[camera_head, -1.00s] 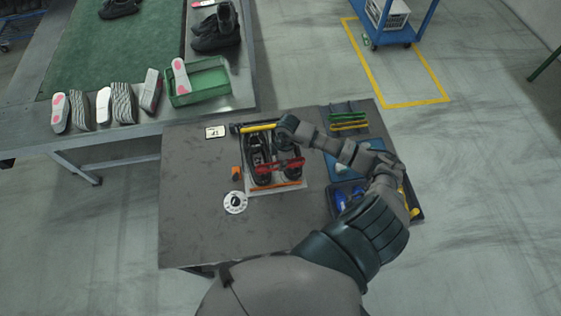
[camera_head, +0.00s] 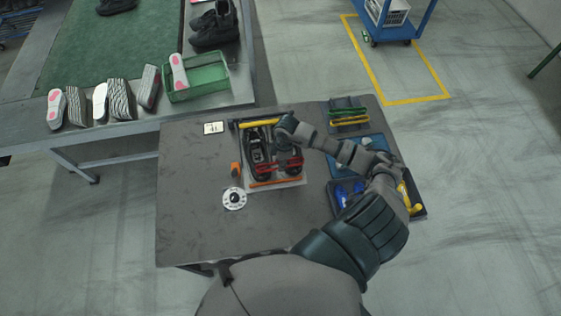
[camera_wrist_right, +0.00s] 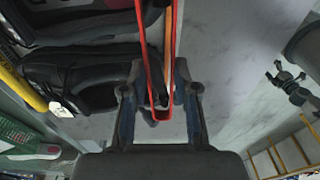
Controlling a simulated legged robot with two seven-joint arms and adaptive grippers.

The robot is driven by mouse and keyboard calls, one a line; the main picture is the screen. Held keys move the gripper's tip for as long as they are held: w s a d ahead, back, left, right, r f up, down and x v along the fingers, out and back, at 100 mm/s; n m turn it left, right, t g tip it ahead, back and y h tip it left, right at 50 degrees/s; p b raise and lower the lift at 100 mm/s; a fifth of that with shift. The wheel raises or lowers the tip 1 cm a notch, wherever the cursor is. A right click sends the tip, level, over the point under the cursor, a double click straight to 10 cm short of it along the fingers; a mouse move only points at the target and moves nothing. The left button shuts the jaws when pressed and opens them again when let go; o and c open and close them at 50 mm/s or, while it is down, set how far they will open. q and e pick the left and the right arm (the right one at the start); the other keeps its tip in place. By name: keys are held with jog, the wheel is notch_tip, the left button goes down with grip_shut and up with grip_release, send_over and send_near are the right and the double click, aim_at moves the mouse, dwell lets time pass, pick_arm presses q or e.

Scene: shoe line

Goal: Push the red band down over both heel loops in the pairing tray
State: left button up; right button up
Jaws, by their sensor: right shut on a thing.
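The pairing tray (camera_head: 299,181) lies on the dark table with a pair of black shoes (camera_head: 256,147) in it. A yellow bar (camera_head: 262,123) crosses its far end and an orange bar (camera_head: 275,182) its near end. The band stretches across the heel end of the shoes. In the right wrist view the red band (camera_wrist_right: 141,35) runs out as a long loop from between the fingers (camera_wrist_right: 158,80). The heel loops are too small to make out. My left gripper is not in view.
An orange object (camera_head: 235,169) and a white round dial (camera_head: 234,199) lie left of the tray. Bins with coloured parts (camera_head: 349,122) stand at right. The table's front left (camera_head: 195,225) is clear.

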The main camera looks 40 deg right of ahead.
jog(key=shift+a, duration=0.15)
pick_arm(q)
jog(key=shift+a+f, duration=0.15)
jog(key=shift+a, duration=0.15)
pick_arm(e)
jog(key=shift+a, duration=0.3)
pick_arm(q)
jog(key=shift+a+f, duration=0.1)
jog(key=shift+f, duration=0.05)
pick_arm(e)
jog(key=shift+f, duration=0.25)
pick_arm(q)
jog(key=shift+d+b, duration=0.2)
jog(key=shift+b, duration=0.1)
pick_arm(e)
jog(key=shift+d+f, duration=0.2)
jog(key=shift+d, duration=0.15)
jog(key=o, duration=0.8)
jog(key=shift+a, duration=0.1)
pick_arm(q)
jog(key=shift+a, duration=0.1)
pick_arm(e)
jog(key=shift+o, duration=0.7)
jog(key=shift+a, duration=0.15)
jog(key=shift+r, duration=0.15)
